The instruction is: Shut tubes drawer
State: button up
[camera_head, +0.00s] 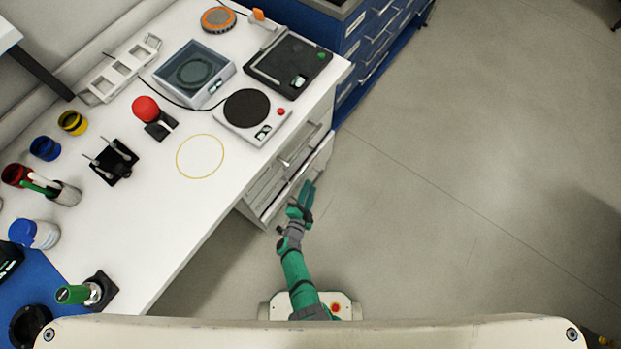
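A white drawer unit stands under the right end of the white bench. One drawer (325,152) sticks out from it, its front edge standing off from the unit; I take it for the tubes drawer, but no label is readable. My green gripper (306,193) is right at the front of this drawer, at its outer side. It covers part of the front. I cannot tell whether it touches the drawer, or whether its fingers are open or shut. What lies inside the drawer cannot be made out.
The white bench top (160,215) carries a hotplate-like device (247,108), a black balance-like device (290,66), a red-topped device (146,108) and several small containers. A blue cabinet (365,40) stands beyond. The grey floor (430,200) to the right is clear.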

aim_at(307, 176)
jog(key=shift+x, duration=1)
grip_shut()
jog(key=shift+a, duration=0.1)
jog(key=shift+w+a, duration=0.8)
jog(key=shift+a, duration=0.25)
grip_release()
